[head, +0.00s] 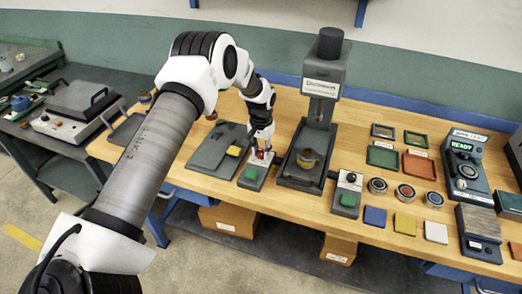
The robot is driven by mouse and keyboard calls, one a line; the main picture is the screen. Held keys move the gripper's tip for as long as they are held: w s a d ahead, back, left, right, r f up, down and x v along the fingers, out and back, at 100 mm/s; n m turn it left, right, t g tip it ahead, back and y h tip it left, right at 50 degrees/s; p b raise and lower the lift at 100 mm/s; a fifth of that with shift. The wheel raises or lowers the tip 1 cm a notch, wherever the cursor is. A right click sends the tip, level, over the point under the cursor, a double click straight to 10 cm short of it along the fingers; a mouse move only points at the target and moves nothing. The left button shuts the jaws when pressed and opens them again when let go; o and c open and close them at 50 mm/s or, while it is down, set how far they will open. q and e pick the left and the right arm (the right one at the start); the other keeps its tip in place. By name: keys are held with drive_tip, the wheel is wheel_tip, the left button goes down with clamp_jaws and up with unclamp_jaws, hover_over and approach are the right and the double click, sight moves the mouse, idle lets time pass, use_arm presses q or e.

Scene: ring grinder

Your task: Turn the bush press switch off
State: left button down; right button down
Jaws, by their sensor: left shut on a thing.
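The press (322,85), a dark upright machine with a black cap and a white label, stands at the back middle of the wooden table; it holds a small brownish part at its base. A grey switch box (250,182) with a green pad stands left of the press. My left gripper (262,153) points down at the back end of this box, shut on a small part there with red showing; the fingers largely hide it. A similar switch box (347,196) with a green pad and a small knob stands right of the press. My right gripper is not in view.
A grey plate (215,147) with a yellow block lies left of the gripper. Round parts (405,193), coloured squares (404,223) and small trays (382,156) lie right of the press. A device with a green READY display (464,160) stands far right.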

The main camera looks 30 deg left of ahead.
sight(261, 152)
use_arm(q)
drive_tip(key=c, duration=0.8)
unclamp_jaws()
drive_tip(key=shift+s+f, duration=0.2)
drive_tip(key=shift+c, duration=0.2)
drive_tip(key=shift+w, duration=0.15)
drive_tip(key=shift+r, duration=0.1)
wheel_tip(261, 152, up, 12)
drive_tip(key=shift+w, duration=0.1)
